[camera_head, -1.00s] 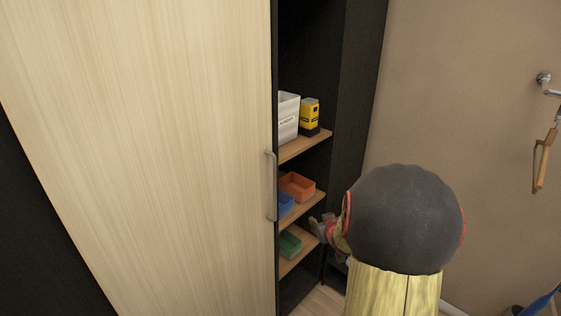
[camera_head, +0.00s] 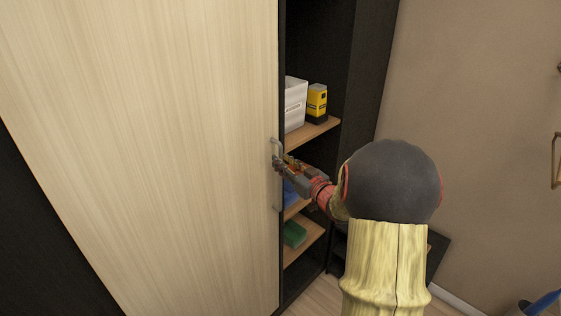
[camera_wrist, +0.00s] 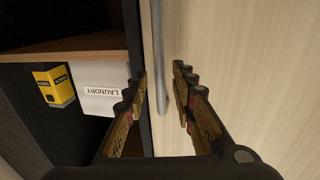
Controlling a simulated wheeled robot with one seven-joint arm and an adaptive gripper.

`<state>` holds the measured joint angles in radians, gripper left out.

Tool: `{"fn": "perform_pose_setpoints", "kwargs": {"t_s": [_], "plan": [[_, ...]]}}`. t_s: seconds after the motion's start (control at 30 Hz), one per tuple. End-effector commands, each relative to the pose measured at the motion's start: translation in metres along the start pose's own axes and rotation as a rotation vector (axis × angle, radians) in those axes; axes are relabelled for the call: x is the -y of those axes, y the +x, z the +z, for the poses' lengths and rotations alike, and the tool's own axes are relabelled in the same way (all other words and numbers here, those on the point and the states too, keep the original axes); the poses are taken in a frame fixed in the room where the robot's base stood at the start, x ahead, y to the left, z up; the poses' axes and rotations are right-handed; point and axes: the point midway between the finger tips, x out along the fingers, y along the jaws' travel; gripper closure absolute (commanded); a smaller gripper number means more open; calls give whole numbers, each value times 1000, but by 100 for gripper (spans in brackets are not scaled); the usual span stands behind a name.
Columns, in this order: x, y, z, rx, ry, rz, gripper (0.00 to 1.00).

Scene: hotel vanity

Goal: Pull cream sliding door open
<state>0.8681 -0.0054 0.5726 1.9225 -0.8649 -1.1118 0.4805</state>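The cream sliding door (camera_head: 150,140) covers the left of the dark cabinet, and its right edge stands beside open shelves. A vertical grey bar handle (camera_head: 276,207) is fixed near that edge. My gripper (camera_head: 279,163) is at the handle's upper part, coming from the right. In the wrist view my gripper (camera_wrist: 160,88) has its two fingers apart, with the handle (camera_wrist: 158,50) running down between them. The door's face (camera_wrist: 245,60) fills the right of that view. A gap shows between the fingers and the bar; contact cannot be made out.
Shelves hold a white laundry box (camera_head: 295,103), a yellow-black item (camera_head: 316,101), a blue bin (camera_head: 290,193) and a green bin (camera_head: 295,234). The dark cabinet side (camera_head: 365,80) stands right of the shelves. A beige wall (camera_head: 470,120) is further right.

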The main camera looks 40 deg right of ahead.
Motion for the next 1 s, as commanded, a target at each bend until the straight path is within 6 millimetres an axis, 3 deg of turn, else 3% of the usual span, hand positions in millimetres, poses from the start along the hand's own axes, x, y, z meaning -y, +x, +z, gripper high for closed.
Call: {"fn": "perform_pose_setpoints", "kwargs": {"t_s": [0.2, 0.5, 1.0], "plan": [[0, 19, 1, 1, -1, -1, 74], [0, 21, 0, 1, 0, 1, 74], [0, 21, 0, 1, -1, 1, 100]]}}
